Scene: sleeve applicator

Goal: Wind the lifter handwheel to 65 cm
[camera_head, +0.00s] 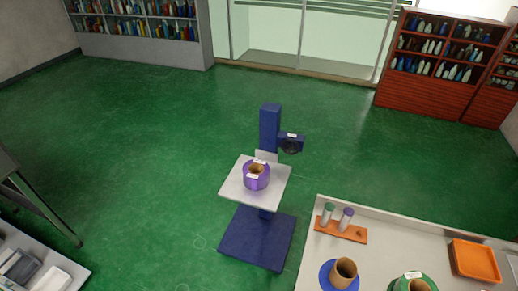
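The lifter stands on the green floor in the middle of the head view. It has a blue column (270,128), a pale square platform (233,190) and a dark blue base plate (245,243). A blue housing (291,135) sticks out to the right of the column with a small label on top. A dark round part, which looks like the handwheel (291,149), sits on its front. A purple ring-shaped piece with a tan inside (256,175) rests on the platform. No height reading is legible. Neither of my grippers is in view.
A white table (390,227) at the lower right holds an orange rack (341,231), an orange tray (475,261) and tan cylinders on blue and green bases. Another surface (62,261) is at lower left. Floor left of the lifter is clear. Shelves (440,60) line the back.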

